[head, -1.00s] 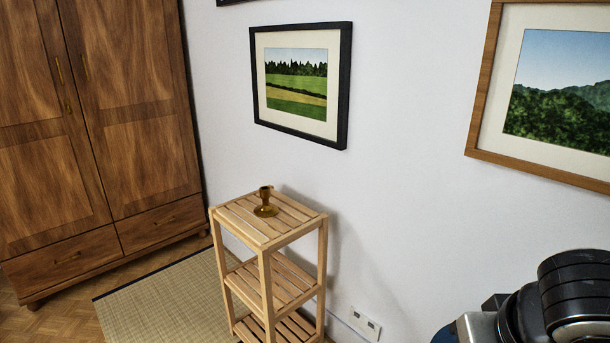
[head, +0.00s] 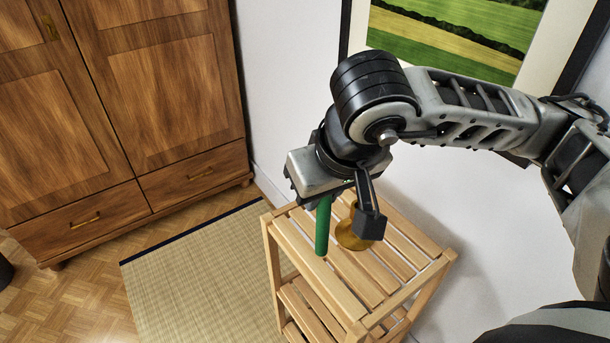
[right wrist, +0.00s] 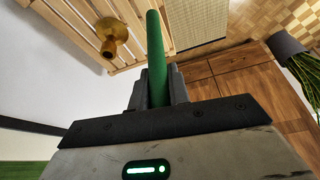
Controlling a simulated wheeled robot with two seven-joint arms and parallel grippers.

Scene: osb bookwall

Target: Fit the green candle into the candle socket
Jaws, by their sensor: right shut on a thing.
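The green candle (head: 322,228) hangs upright from my right gripper (head: 345,203), its lower end over the stand's top slats. I cannot tell its height above them. The right wrist view also shows the green candle (right wrist: 155,45) between the two fingers of the gripper (right wrist: 158,88), which is shut on it. The candle socket is a small amber-brown holder (head: 350,238) on the stand, just right of the candle and apart from it. The holder (right wrist: 112,33) shows fully in the right wrist view, left of the candle. My left gripper is out of view.
The slatted wooden stand (head: 335,276) has lower shelves and a top otherwise clear. A white wall with a framed landscape (head: 455,30) is close behind my right arm. A wooden wardrobe (head: 165,90) and a straw mat (head: 200,275) lie to the left. A potted plant (right wrist: 287,46) shows.

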